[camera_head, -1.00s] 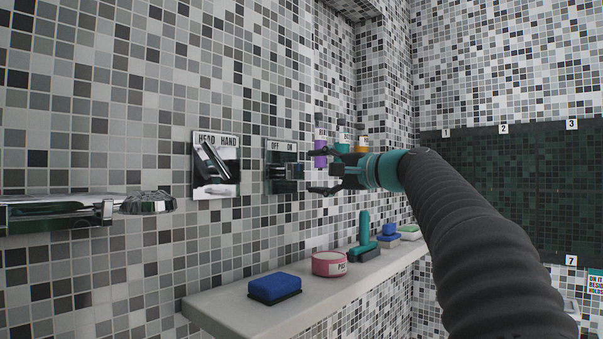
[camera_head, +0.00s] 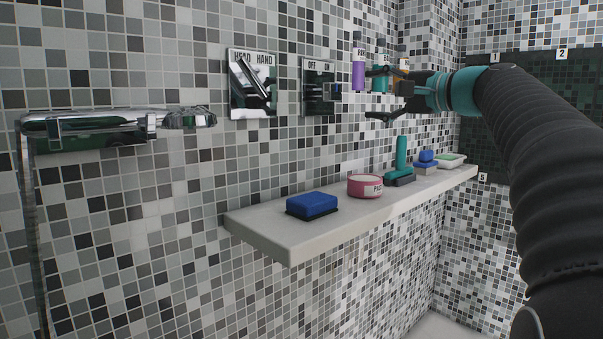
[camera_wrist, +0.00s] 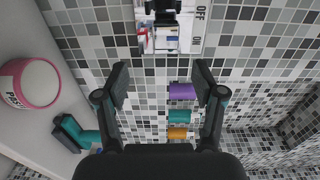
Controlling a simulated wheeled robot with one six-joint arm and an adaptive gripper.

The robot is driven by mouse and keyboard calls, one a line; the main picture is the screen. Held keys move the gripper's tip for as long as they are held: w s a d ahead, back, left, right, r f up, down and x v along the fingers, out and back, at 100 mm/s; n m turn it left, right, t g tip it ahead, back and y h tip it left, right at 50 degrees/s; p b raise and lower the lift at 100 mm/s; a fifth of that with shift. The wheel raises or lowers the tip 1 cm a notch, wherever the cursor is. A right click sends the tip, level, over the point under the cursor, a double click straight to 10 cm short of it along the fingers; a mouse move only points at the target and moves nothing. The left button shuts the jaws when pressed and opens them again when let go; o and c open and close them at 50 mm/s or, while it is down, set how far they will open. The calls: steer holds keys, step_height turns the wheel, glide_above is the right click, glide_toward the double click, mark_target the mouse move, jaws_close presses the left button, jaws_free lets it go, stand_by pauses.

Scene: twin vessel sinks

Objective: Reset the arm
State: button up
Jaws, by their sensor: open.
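My gripper (camera_head: 380,93) is open and empty in the head view, held out in front of the tiled wall to the right of the OFF/ON switch plate (camera_head: 316,99). Its two fingers point left toward the plate, apart from it as far as I can see. In the wrist view my gripper (camera_wrist: 160,85) shows both fingers spread, with tiled wall between them. The switch plate also shows there at the top (camera_wrist: 185,40). My dark ribbed arm runs down the right side of the head view.
Below is a white shelf (camera_head: 280,236) with a blue sponge (camera_head: 312,204), a pink tub (camera_head: 365,187), a teal-handled tool (camera_head: 401,155) and more sponges. Bottles, one purple (camera_head: 358,76), stand behind my gripper. A HEAD/HAND plate (camera_head: 262,106) and chrome shower fitting (camera_head: 90,127) are left.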

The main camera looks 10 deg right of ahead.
steer(key=s+a+f+n+g+h+p, duration=0.1)
steer(key=s+a+f+g+h, duration=0.25)
steer(key=s+f, duration=0.6)
steer(key=s+a+f+n+g+h+p, duration=0.1)
steer(key=s+a+f+g+h, duration=0.15)
steer(key=s+a+f, duration=0.7)
steer(key=s+d+f+n+g+h+p, duration=0.1)
steer(key=s+d+f+n+h, duration=0.1)
steer(key=s+f, duration=0.4)
steer(key=s+d+f+n+g+h+p, duration=0.1)
steer(key=s+f+n, duration=0.4)
steer(key=f, duration=1)
steer(key=d+n+h, duration=0.1)
steer(key=d, duration=0.1)
steer(key=shift+s+d+f+n+g+p, duration=0.15)
steer(key=shift+s+d+n+g+p, duration=0.15)
steer(key=shift+s+d+g+p, duration=0.1)
